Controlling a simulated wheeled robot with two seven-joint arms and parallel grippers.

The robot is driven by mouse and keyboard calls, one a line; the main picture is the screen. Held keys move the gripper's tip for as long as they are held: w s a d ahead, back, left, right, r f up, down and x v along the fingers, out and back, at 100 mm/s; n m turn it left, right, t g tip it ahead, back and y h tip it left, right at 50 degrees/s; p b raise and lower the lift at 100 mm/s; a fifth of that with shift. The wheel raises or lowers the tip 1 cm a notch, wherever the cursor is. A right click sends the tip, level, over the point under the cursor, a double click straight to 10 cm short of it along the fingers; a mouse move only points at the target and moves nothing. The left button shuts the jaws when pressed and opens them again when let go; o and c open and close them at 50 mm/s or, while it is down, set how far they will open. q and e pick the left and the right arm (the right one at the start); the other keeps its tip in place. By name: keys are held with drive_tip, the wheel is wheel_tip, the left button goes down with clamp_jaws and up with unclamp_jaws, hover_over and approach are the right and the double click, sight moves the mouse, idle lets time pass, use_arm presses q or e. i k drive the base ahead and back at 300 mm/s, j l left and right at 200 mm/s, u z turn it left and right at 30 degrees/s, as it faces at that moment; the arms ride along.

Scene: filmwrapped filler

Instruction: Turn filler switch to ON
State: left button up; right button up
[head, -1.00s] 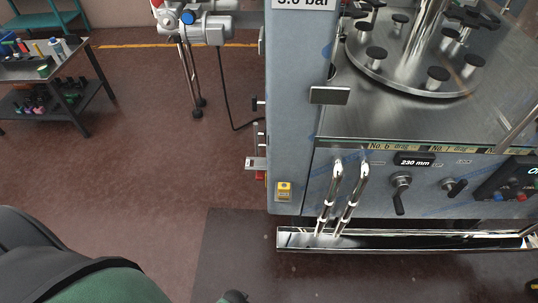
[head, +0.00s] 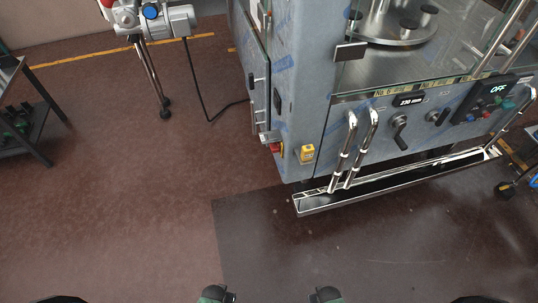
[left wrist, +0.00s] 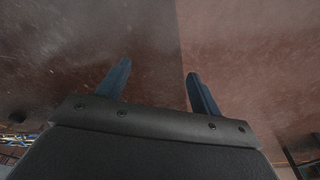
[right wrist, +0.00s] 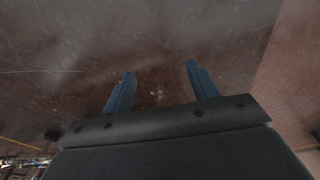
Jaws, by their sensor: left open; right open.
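The filler (head: 305,100) is a blue-grey wrapped machine at the upper right in the head view. Its front panel has a display (head: 499,88) reading OFF, with small coloured buttons below it. Black-handled knobs (head: 400,132) and (head: 438,117) sit left of the display. On the machine's left side are a red switch-like part (head: 275,147) and a yellow box (head: 307,153). I cannot tell which is the filler switch. My left gripper (left wrist: 158,68) and right gripper (right wrist: 160,68) are open and empty over the floor, away from the machine.
A steel drip tray (head: 400,180) juts out below the panel, with two upright chrome pipes (head: 352,150) above it. A tripod device (head: 145,40) with a cable stands at the back left. A dark cart (head: 25,110) is at the left edge. Floor before the machine is clear.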

sight(275, 147)
drive_tip(key=k, duration=0.5)
drive_tip(key=i+j+z, duration=0.1)
drive_tip(key=z, duration=0.3)
drive_tip(key=i+j+z, duration=0.1)
drive_tip(key=z, duration=0.3)
drive_tip(key=j+z, duration=0.15)
drive_tip(key=z, duration=0.25)
drive_tip(key=i+j+z, duration=0.1)
drive_tip(key=z, duration=0.3)
drive_tip(key=j+z, duration=0.2)
drive_tip(key=j, duration=0.35)
drive_tip(key=j+z, duration=0.15)
drive_tip(key=j, duration=0.45)
drive_tip(key=j+z, duration=0.2)
drive_tip(key=j, duration=0.4)
drive_tip(key=j+z, duration=0.15)
drive_tip(key=j, duration=0.4)
drive_tip(key=k+j+z, duration=0.2)
drive_tip(key=j, duration=0.35)
drive_tip(key=k+j, duration=0.1)
drive_tip(key=j, duration=0.9)
drive_tip(key=k+j, duration=0.15)
drive_tip(key=j, duration=0.35)
